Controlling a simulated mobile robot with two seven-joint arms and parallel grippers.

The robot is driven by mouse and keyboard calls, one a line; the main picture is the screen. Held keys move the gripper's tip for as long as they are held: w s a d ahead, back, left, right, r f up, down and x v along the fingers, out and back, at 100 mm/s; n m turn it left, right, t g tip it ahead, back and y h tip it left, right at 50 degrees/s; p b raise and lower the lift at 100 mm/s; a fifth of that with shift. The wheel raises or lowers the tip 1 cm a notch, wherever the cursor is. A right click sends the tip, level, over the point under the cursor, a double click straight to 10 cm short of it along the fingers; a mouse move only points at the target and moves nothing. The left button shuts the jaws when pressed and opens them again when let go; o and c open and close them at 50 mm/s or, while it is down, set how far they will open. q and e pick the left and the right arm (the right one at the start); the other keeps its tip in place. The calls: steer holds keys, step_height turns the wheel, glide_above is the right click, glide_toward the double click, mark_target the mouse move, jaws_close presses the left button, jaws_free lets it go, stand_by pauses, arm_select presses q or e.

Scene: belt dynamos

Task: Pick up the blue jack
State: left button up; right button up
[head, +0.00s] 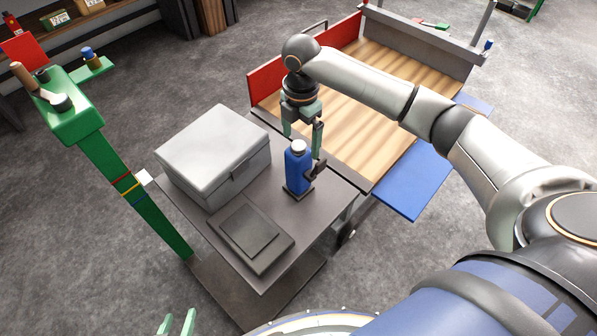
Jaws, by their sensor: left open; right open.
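The blue jack (297,170) stands upright on the dark cart top (325,205), with a pale cap, a dark base and a dark part on its right side. My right gripper (303,136) reaches down from above, open, its fingers apart just behind and above the jack's cap. One finger is near the jack's right upper side; I cannot tell if it touches. My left gripper (176,324) shows only as two green fingertips at the bottom edge. It is open and empty, far from the jack.
A grey lidded box (212,150) stands left of the jack. A dark flat plate (250,235) lies in front. A wooden-floored bed with a red side panel (305,62) lies behind. A green post (130,180) stands left. A blue panel (405,185) is at right.

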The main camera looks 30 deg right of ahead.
mark_target(298, 171)
steer(key=f, duration=0.5)
steer(key=f+b, duration=0.1)
steer(key=f, duration=0.2)
steer(key=shift+a, duration=0.25)
jaws_close()
stand_by(0.5)
steer(key=shift+w+r, duration=0.15)
steer(key=shift+r, duration=0.05)
